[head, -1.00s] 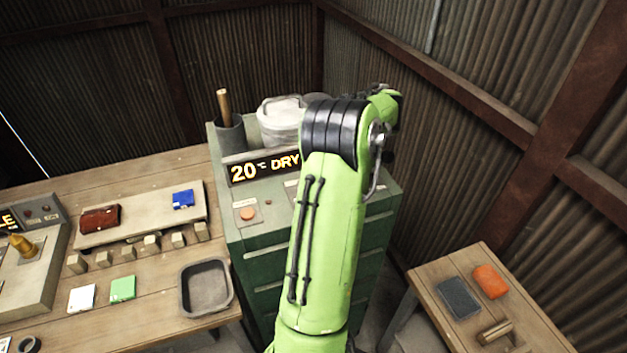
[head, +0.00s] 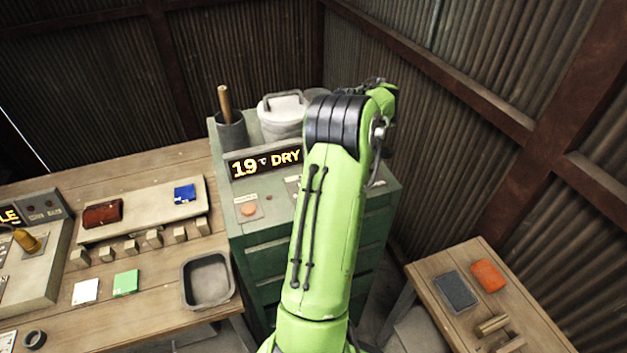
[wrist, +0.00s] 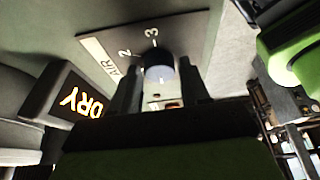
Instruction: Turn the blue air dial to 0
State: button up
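The blue air dial (wrist: 159,72) shows in the wrist view on a dark plate marked AIR (wrist: 118,74), with the figures 2 and 3 legible near it. The rest of the scale is hidden. My gripper (wrist: 160,80) has one finger on each side of the dial, very close to it. Whether the fingers press on the dial cannot be made out. A small pale mark shows on the dial's face. In the head view my green arm hides the dial and the gripper.
The dial is on a green cabinet (head: 265,270) with a display (head: 265,163) reading 19 °C DRY. An orange button (head: 249,209), a lidded pot (head: 283,117) and a dark cup (head: 230,130) are near it. Workbenches flank the cabinet.

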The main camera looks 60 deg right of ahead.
jog(key=shift+o, duration=1.1)
jog(key=p+v, duration=0.5)
jog(key=v, duration=1)
jog(key=shift+r, duration=0.35)
